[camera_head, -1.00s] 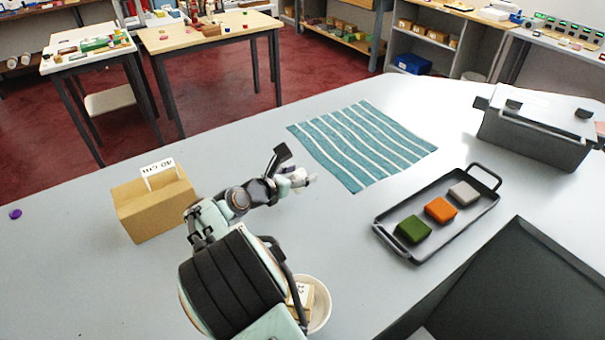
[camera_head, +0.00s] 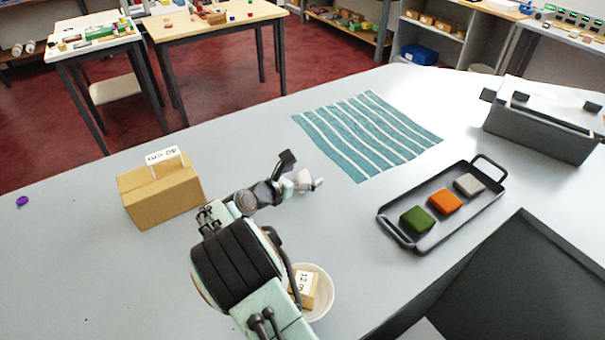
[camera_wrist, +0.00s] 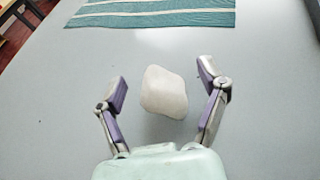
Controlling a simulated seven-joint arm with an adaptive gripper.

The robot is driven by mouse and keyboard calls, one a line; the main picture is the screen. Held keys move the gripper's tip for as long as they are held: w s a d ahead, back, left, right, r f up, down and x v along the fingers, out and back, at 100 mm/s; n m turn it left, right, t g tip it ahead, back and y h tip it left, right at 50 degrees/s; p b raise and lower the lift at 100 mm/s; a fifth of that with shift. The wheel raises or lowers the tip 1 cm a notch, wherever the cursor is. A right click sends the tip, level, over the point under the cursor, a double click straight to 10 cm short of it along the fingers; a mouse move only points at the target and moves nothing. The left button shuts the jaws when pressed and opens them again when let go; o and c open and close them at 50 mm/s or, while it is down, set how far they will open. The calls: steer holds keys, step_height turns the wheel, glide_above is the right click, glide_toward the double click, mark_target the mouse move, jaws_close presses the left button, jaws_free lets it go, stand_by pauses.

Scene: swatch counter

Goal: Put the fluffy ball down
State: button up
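A pale, off-white rounded lump (camera_wrist: 164,92), the only thing here that could be the fluffy ball, shows in the wrist view over the grey counter. It looks blocky, not clearly fluffy. My gripper (camera_wrist: 163,84) has its two fingers spread wide on either side of it, with a gap on both sides. Whether the lump rests on the counter I cannot tell for sure. In the head view my gripper (camera_head: 305,180) is low over the counter, just left of the striped cloth, with a small whitish shape at its end.
A teal striped cloth (camera_head: 368,135) lies beyond my gripper. A black tray (camera_head: 462,217) with green, orange and grey blocks is at right. A cardboard box (camera_head: 160,197) labelled 40 cm stands left. A white bowl (camera_head: 325,296) holding a labelled block is near my arm. A purple piece (camera_head: 22,201) lies far left.

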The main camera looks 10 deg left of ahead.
steer(key=shift+s+a+r, duration=0.1)
steer(key=shift+r, duration=0.1)
steer(key=v, duration=1.1)
steer(key=shift+s+a+r, duration=0.1)
steer(key=shift+s+r, duration=0.15)
steer(key=shift+s, duration=0.05)
